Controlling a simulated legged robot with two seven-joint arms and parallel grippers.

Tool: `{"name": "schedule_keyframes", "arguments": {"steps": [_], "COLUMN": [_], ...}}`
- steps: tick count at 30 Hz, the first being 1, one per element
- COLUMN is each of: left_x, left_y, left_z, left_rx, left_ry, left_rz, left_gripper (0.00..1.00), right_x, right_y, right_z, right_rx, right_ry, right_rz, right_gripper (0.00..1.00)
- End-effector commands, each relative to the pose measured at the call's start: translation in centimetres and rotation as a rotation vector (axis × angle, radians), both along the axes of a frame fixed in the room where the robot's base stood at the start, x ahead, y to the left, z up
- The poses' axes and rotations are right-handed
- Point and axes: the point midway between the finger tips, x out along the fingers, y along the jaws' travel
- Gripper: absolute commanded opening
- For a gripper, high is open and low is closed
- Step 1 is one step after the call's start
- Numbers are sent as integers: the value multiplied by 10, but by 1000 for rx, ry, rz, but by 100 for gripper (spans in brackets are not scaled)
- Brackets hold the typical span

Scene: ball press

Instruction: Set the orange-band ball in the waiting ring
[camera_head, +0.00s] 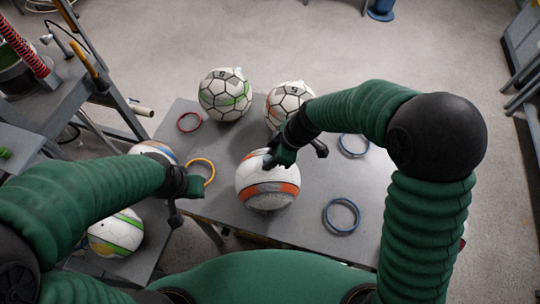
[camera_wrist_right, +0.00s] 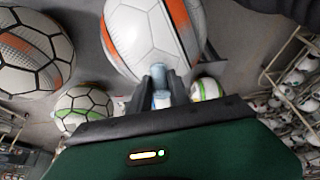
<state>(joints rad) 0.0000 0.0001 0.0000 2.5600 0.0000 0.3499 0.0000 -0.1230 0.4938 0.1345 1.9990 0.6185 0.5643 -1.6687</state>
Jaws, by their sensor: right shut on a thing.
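My right gripper (camera_head: 274,158) is shut at the upper side of a white ball with orange bands (camera_head: 268,196). In the right wrist view the fingers (camera_wrist_right: 160,88) meet this ball's edge (camera_wrist_right: 150,40). The head view does not clearly show whether the ball touches the table. Rings lie flat on the table: a red one (camera_head: 179,123), an orange-yellow one (camera_head: 213,170), and blue ones at the right back (camera_head: 341,145) and right front (camera_head: 326,215). None is marked as the waiting ring. My left gripper (camera_head: 175,215) hangs left of the table's near edge; its jaw opening is unclear.
A black-lined ball with green (camera_head: 225,93) and one with orange (camera_head: 285,97), partly behind my right arm, stand at the table's back. A green-striped ball (camera_head: 117,236) and a partly hidden ball (camera_head: 153,149) are at left. The grey table (camera_head: 228,205) has free room around the rings.

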Motion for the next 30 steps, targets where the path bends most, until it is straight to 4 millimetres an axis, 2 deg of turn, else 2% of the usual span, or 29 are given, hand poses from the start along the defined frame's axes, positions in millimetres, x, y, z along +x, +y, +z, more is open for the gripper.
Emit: {"name": "schedule_keyframes", "arguments": {"steps": [11,12,17,25,28,30], "left_x": [0,0,0,0,0,0], "left_y": [0,0,0,0,0,0], "left_z": [-7,-7,-6,-6,3,-5], "left_rx": [0,0,0,0,0,0], "left_ry": [0,0,0,0,0,-1], "left_rz": [0,0,0,0,0,0], "left_gripper": [0,0,0,0,0,0], "right_x": [0,0,0,0,0,1], "right_y": [0,0,0,0,0,-4], "right_z": [-5,-5,-4,-4,3,8], "right_rx": [2,1,1,0,0,1], "right_ry": [-1,0,0,0,0,-5], "right_rz": [0,0,0,0,0,-1], "right_gripper": [0,24,44,44,44,44]}}
